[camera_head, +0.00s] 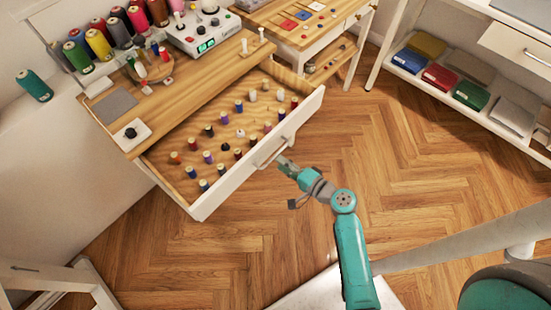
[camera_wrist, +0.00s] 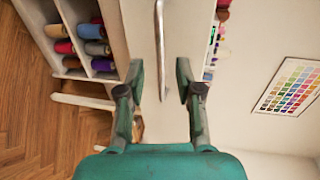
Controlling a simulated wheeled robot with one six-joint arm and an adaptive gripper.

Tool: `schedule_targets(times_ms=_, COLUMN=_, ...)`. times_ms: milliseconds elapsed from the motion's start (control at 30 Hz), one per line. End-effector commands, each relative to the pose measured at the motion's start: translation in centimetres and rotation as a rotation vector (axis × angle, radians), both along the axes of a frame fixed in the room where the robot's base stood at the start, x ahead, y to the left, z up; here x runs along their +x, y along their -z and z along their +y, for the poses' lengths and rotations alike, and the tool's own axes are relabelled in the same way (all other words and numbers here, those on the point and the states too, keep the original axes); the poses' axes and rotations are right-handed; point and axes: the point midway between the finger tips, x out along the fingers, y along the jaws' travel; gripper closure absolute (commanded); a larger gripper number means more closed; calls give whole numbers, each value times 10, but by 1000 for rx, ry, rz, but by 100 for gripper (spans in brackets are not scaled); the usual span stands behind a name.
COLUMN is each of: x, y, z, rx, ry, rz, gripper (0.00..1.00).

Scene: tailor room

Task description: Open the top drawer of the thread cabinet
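The top drawer (camera_head: 307,106) of the wooden-topped thread cabinet (camera_head: 150,103) stands pulled out, with rows of thread spools showing inside. Its metal bar handle (camera_head: 270,152) is on the white front. My gripper (camera_head: 290,183) is just in front of the drawer front, near the right part of the handle. In the wrist view the two fingers of my gripper (camera_wrist: 160,82) are spread wide apart. The handle (camera_wrist: 159,45) runs between and beyond them, with a gap on both sides. The fingers do not appear to touch it.
Large thread cones (camera_head: 100,44) and a white machine (camera_head: 203,35) stand on the cabinet top. A small table (camera_head: 300,35) is behind, and a shelf with folded cloths (camera_head: 472,94) is at the right. The wooden floor (camera_head: 440,150) between is clear.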

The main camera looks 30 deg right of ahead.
Motion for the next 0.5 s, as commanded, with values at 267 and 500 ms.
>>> schedule_targets(times_ms=267, x=-42, y=-9, z=-14, rx=0, ry=5, rz=1, gripper=65)
schedule_targets(times_ms=500, x=-61, y=-13, z=-20, rx=0, ry=3, rz=0, gripper=65)
